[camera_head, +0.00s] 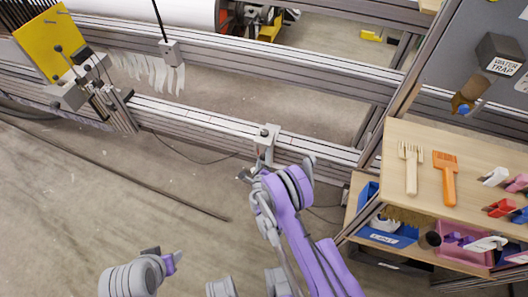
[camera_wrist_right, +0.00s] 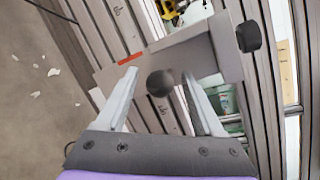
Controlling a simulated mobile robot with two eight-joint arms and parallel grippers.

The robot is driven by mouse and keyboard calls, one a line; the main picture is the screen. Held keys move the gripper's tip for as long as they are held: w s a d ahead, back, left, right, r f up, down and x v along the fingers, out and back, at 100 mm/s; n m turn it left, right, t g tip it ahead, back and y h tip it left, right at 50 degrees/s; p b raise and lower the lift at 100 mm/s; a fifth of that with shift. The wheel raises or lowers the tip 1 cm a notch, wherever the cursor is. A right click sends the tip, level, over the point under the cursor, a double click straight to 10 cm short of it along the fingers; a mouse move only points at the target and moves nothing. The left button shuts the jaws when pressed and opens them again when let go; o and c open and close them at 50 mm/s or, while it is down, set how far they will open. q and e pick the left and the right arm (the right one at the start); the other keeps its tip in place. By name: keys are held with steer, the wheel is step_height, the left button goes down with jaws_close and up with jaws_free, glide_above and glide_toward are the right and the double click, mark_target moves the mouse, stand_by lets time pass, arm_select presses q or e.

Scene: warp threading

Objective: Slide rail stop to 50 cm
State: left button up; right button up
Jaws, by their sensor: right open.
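The rail stop (camera_head: 267,135) is a small grey block on the long front rail (camera_head: 215,122), right of the rail's middle. In the right wrist view the rail stop (camera_wrist_right: 205,50) fills the upper middle, with a dark round knob facing me, another at its right end and a red strip on its left part. My right gripper (camera_head: 262,166) is just in front of the stop in the head view. In the right wrist view its open fingers (camera_wrist_right: 158,78) stand on either side of the near knob; contact cannot be told.
A yellow plate (camera_head: 50,42) and a clamp-like mechanism stand at the left end of the rails. A wooden shelf (camera_head: 480,150) at right holds a cream comb, an orange comb (camera_head: 446,175) and clips. A blue bin (camera_head: 385,235) sits below it.

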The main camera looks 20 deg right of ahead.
steer(key=shift+w, duration=0.1)
jaws_close()
stand_by(0.4)
stand_by(1.1)
